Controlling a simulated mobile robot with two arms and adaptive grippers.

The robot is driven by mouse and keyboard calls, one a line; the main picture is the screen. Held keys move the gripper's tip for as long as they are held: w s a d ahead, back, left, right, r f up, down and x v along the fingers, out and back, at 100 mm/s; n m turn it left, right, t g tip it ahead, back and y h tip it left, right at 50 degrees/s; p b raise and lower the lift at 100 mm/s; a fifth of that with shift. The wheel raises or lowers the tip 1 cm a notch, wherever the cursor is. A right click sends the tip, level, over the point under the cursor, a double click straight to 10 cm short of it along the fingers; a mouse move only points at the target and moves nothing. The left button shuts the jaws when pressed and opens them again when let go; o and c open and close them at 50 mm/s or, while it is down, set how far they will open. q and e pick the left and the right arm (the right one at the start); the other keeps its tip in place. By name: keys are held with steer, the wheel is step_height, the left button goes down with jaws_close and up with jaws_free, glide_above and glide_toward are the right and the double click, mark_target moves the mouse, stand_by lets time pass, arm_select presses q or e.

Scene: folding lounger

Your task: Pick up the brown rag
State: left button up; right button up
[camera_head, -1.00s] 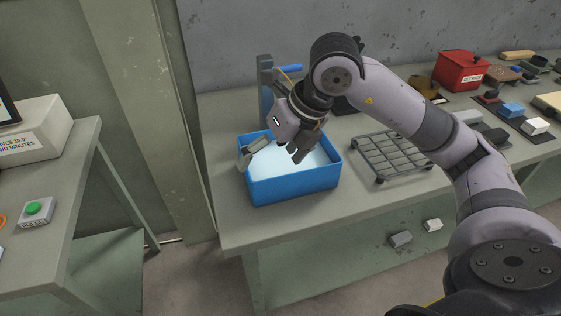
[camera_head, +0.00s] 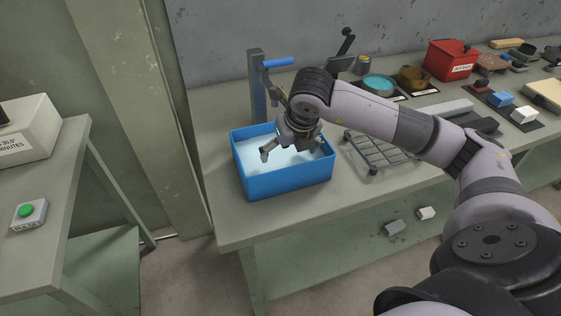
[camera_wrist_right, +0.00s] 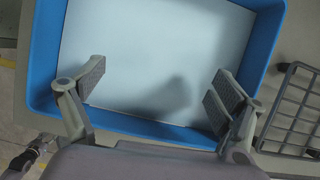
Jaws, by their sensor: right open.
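I cannot make out a brown rag with certainty. A flat brown piece (camera_head: 491,63) lies at the far right of the bench, too small to tell whether it is cloth. My right gripper (camera_head: 292,153) is over the blue tub (camera_head: 290,184), pointing down with its fingers spread. In the right wrist view the open fingers (camera_wrist_right: 160,82) have nothing between them, and the blue tub (camera_wrist_right: 272,35) with its pale, smooth contents fills most of the picture. A soft shadow falls on those contents. My left gripper does not show.
A wire rack (camera_head: 376,152) stands right of the tub. A post with a blue handle (camera_head: 278,62) is behind it. A teal bowl (camera_head: 379,84), brown bowl (camera_head: 414,78) and red box (camera_head: 452,60) stand farther back. A side table (camera_head: 50,190) is at left.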

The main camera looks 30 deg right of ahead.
steer(key=x, duration=0.2)
steer(key=p+x, duration=0.1)
steer(key=x, duration=0.1)
steer(key=shift+w+a, duration=0.2)
steer(key=shift+a, duration=0.2)
steer(key=shift+w+f, duration=0.2)
steer(key=shift+f, duration=0.35)
steer(key=c, duration=1.2)
steer(key=shift+r, duration=0.1)
steer(key=shift+c, duration=0.2)
step_height(320, 180, up, 9)
step_height(320, 180, up, 5)
steer(key=p, duration=0.3)
glide_above(280, 160)
steer(key=shift+s, duration=0.3)
